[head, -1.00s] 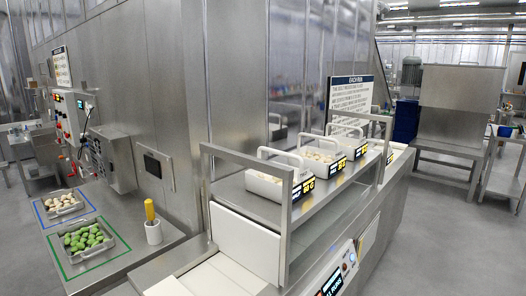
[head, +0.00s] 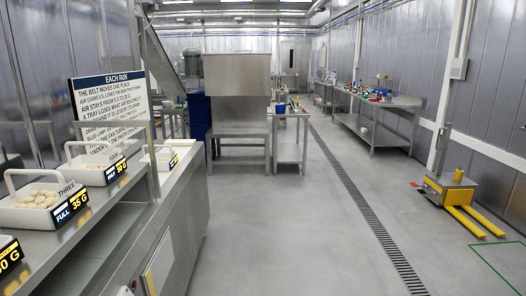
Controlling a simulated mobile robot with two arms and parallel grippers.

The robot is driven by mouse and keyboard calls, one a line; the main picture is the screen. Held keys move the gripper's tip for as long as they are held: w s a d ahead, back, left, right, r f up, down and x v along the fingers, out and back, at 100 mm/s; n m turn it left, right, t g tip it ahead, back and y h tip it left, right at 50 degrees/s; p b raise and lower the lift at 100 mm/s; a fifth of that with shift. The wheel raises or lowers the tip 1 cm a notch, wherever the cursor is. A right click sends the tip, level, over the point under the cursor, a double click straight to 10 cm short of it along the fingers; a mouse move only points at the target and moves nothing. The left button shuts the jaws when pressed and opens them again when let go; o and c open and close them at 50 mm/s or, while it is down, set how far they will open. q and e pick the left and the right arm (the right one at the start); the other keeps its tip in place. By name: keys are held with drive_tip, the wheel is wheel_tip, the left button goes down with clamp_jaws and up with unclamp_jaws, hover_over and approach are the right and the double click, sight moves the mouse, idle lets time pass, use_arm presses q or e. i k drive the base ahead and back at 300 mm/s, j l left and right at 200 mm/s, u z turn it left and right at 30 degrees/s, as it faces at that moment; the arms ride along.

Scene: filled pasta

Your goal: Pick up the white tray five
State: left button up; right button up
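Several white trays with upright loop handles stand in a row on a steel shelf (head: 100,235) at the left. The tray marked THREE (head: 15,219) holds pale filled pasta and has a plate reading FULL 35 G. No tray clearly reads FIVE. A further tray at the left edge shows only a plate ending in 0 G. Neither of my grippers is in view.
A sign headed EACH RUN (head: 108,98) stands behind the trays. A steel machine (head: 237,95) on a stand and a small steel table (head: 289,140) are ahead. A long bench (head: 370,125) and a yellow pallet truck (head: 455,195) are at the right. The grey floor between is clear.

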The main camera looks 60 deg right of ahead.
sight(158, 156)
drive_tip(key=l+z, duration=0.1)
drive_tip(key=l, duration=0.4)
drive_tip(key=i+l, duration=0.1)
drive_tip(key=l, duration=0.4)
drive_tip(key=l+z, duration=0.15)
drive_tip(key=l, duration=0.35)
drive_tip(key=i+l+z, duration=0.1)
drive_tip(key=l, duration=0.4)
drive_tip(key=i+l, duration=0.1)
drive_tip(key=l, duration=0.4)
drive_tip(key=i+l+z, duration=0.15)
drive_tip(key=l, duration=0.35)
drive_tip(key=l+z, duration=0.1)
drive_tip(key=l, duration=0.4)
drive_tip(key=i+l, duration=0.2)
drive_tip(key=l, duration=0.25)
drive_tip(key=l+z, duration=0.05)
